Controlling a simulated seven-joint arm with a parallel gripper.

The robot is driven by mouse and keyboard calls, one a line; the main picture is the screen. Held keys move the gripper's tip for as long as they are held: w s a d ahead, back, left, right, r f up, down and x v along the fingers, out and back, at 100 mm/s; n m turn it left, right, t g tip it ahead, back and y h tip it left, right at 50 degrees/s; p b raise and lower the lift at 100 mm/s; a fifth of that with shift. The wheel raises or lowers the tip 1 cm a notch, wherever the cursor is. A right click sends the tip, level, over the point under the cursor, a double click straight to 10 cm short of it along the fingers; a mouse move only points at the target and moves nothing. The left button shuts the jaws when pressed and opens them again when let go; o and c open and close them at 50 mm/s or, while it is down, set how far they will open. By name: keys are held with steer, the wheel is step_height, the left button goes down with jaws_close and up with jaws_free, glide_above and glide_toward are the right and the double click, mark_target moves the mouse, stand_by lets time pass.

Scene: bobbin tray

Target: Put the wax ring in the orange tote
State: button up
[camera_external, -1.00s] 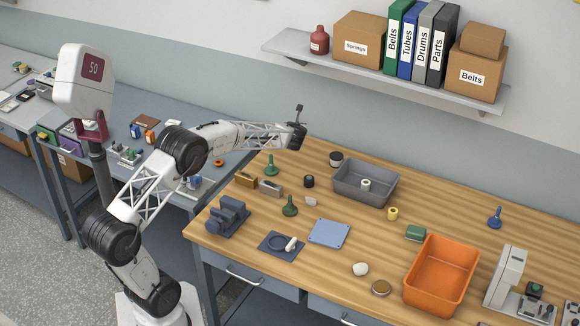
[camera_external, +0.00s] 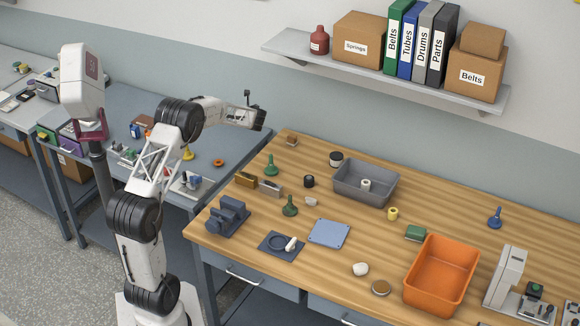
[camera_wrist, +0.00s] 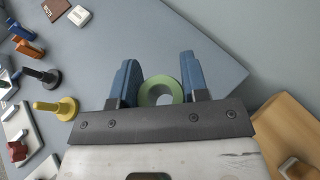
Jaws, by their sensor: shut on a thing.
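My gripper (camera_wrist: 160,88) has its two blue fingers shut on a green ring (camera_wrist: 173,84) with a round hole. The frames do not confirm that it is wax. In the external view my gripper (camera_external: 261,119) is above the gap between the side bench and the wooden table's far left corner. The ring cannot be made out there. The orange tote (camera_external: 413,283) stands at the front right of the wooden table, far from my gripper. Its visible inside is empty.
A grey bin (camera_external: 345,187) with a pale spool inside stands mid-table. A tan disc (camera_external: 381,288) and white lump (camera_external: 360,269) lie left of the tote. A green block (camera_external: 415,232) is behind it. A small brown block (camera_external: 291,140) sits at the far left corner.

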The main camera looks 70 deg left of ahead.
steer(key=s+a+f+n+g+h, duration=0.1)
steer(key=s+a+n+g, duration=0.1)
steer(key=s+a, duration=0.4)
steer(key=s+a+f+n+g+h, duration=0.1)
steer(key=s+a, duration=0.4)
steer(key=s, duration=1.2)
steer(key=s+a+f+n+g+h, duration=0.1)
steer(key=s+a+n+g, duration=0.3)
steer(key=s, duration=0.8)
steer(key=a, duration=0.2)
steer(key=shift+s+a+f+h, duration=0.15)
steer(key=shift+a+f+h, duration=0.15)
steer(key=shift+h, duration=0.1)
steer(key=shift+f, duration=3.1)
steer(key=shift+f, duration=1.85)
steer(key=shift+f, duration=0.15)
steer(key=o, duration=0.9)
